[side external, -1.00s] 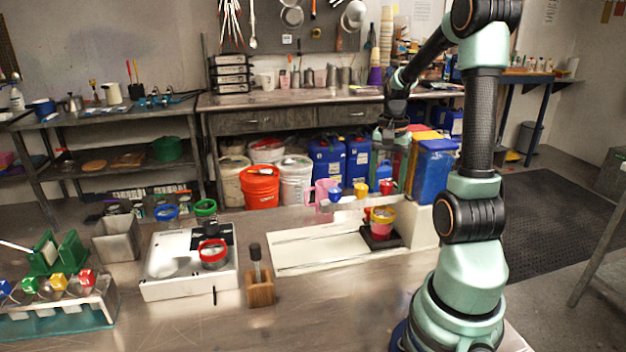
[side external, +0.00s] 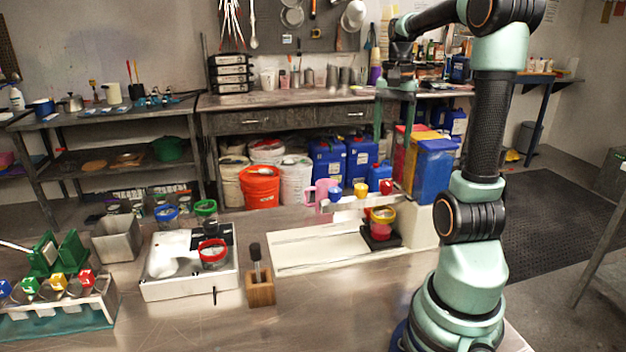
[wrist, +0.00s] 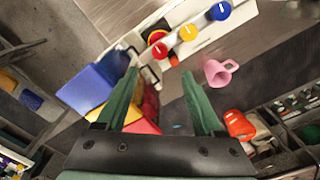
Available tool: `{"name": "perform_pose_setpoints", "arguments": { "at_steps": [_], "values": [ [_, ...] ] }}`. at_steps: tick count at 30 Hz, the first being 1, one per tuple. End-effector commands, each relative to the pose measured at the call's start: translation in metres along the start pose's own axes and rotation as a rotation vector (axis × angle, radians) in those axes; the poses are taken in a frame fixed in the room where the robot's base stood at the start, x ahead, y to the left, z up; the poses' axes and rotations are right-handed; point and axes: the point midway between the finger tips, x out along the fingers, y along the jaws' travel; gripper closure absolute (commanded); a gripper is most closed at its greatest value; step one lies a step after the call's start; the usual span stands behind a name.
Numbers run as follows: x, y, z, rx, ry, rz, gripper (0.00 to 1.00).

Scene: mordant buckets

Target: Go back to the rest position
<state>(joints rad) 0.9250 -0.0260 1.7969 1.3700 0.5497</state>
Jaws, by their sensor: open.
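My gripper (side external: 394,125) is in the upper right of the side view, raised well above the white station (side external: 315,250) on the table. Its two green fingers are apart with nothing between them. In the wrist view the gripper (wrist: 160,75) shows the same two spread fingers. A cup with a yellow rim (side external: 383,215) sits on a black pad on the station, below my gripper and apart from it. A pink mug (side external: 322,193) stands at the station's back edge; it also shows in the wrist view (wrist: 219,72).
Blue, yellow and red bins (side external: 434,170) stand close to the right of the space below my gripper. A white tray with a red-rimmed jar (side external: 213,254), a wooden block with a handle (side external: 260,290) and a bottle rack (side external: 60,320) occupy the left.

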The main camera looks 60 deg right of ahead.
Motion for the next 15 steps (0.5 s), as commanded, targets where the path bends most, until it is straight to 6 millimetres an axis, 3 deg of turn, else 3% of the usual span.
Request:
{"name": "perform_pose_setpoints", "arguments": {
  "at_steps": [12, 15],
  "values": [
    [-0.0051, -0.0005, 0.0007, -0.003, 0.001, -0.001, 0.31],
    [-0.0061, -0.0089, 0.0095, -0.053, 0.016, -0.010, 0.31]
  ]
}}
